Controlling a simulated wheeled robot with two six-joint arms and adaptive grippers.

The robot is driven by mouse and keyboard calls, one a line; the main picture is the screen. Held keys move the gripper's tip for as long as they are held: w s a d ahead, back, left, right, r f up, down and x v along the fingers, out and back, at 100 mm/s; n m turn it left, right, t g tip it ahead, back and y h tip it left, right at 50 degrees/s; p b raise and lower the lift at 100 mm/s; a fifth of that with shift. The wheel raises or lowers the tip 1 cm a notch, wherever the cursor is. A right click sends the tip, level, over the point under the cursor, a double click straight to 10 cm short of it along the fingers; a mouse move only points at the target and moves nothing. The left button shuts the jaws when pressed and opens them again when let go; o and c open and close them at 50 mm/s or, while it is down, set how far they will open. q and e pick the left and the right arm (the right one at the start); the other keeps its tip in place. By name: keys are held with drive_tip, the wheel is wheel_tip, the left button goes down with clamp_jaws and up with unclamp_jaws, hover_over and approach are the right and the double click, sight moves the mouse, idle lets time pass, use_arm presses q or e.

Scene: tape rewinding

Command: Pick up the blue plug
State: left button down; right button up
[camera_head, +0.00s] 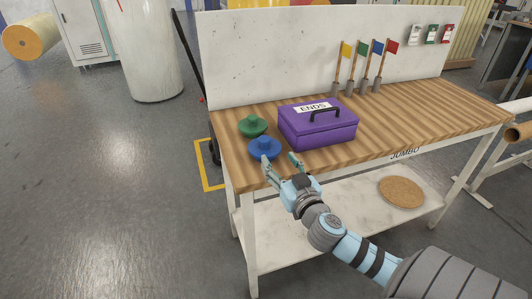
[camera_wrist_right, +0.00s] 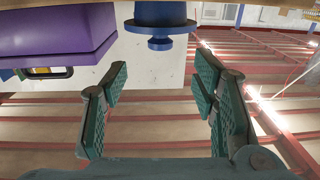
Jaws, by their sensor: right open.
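The blue plug (camera_head: 264,147) is a round disc with a small knob on top. It sits near the front left corner of the wooden table top. My right gripper (camera_head: 279,160) is open and empty at the table's front edge, close in front of the plug, with one finger overlapping the plug's near edge in the head view. In the right wrist view, which looks upside down, the blue plug (camera_wrist_right: 160,14) is at the top centre, beyond the open fingers (camera_wrist_right: 162,82). I cannot tell whether a finger touches it. My left gripper is not in view.
A green plug (camera_head: 252,126) sits just behind the blue one. A purple box (camera_head: 312,131) labelled ENDS stands to the right. Several small flags (camera_head: 361,65) stand at the back by a white panel (camera_head: 270,50). The table top's right side is clear.

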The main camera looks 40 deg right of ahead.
sight(267, 143)
drive_tip(key=x, duration=0.4)
drive_tip(key=shift+f, duration=0.15)
drive_tip(key=x, duration=0.6)
drive_tip(key=shift+r, duration=0.2)
drive_tip(key=shift+s+a, duration=0.1)
drive_tip(key=c, duration=1)
drive_tip(key=shift+c, duration=0.2)
drive_tip(key=shift+r, duration=0.1)
wheel_tip(267, 143, up, 20)
drive_tip(key=p, duration=0.7)
